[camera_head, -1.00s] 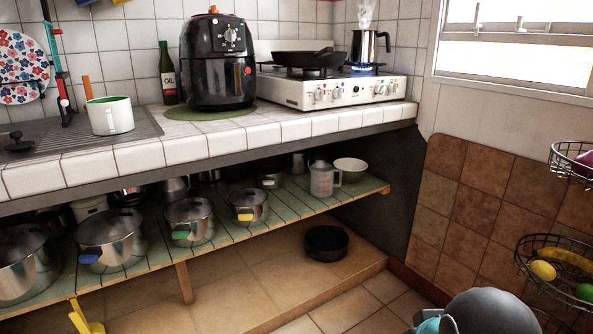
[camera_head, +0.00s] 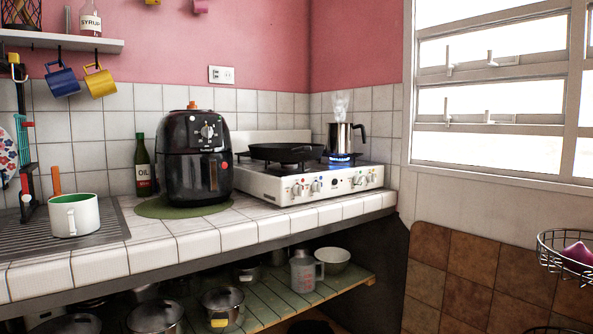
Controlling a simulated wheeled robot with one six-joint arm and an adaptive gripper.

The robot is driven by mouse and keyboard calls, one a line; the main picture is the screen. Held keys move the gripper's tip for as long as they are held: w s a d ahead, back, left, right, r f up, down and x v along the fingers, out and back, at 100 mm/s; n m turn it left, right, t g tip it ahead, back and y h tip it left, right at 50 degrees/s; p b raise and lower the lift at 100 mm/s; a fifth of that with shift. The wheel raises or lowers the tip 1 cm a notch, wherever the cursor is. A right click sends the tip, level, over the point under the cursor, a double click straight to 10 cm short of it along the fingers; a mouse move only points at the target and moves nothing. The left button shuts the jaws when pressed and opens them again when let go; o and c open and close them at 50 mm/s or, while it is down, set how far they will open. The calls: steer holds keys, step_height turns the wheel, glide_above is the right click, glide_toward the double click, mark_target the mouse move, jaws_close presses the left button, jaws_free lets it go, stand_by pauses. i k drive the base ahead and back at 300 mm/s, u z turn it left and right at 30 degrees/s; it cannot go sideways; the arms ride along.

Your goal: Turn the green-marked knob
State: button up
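A white gas stove (camera_head: 268,188) stands on the tiled counter, with a row of several knobs along its front panel. Two pale knobs (camera_head: 306,188) sit on the left part of the panel, and more knobs (camera_head: 364,180) sit on the right. Small coloured marks show by the knobs, but they are too small for me to tell which is green. A blue flame (camera_head: 341,159) burns under a steaming metal pot (camera_head: 341,139) at the right. A dark pan (camera_head: 286,153) sits on the left part of the stove. My gripper is not in view.
Pots fill the green shelf (camera_head: 270,305) below. A wire basket (camera_head: 566,262) hangs at the right.

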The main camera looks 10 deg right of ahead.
mark_target(358, 180)
steer(key=z, duration=0.75)
steer(key=i, duration=1.3)
steer(key=u, duration=0.55)
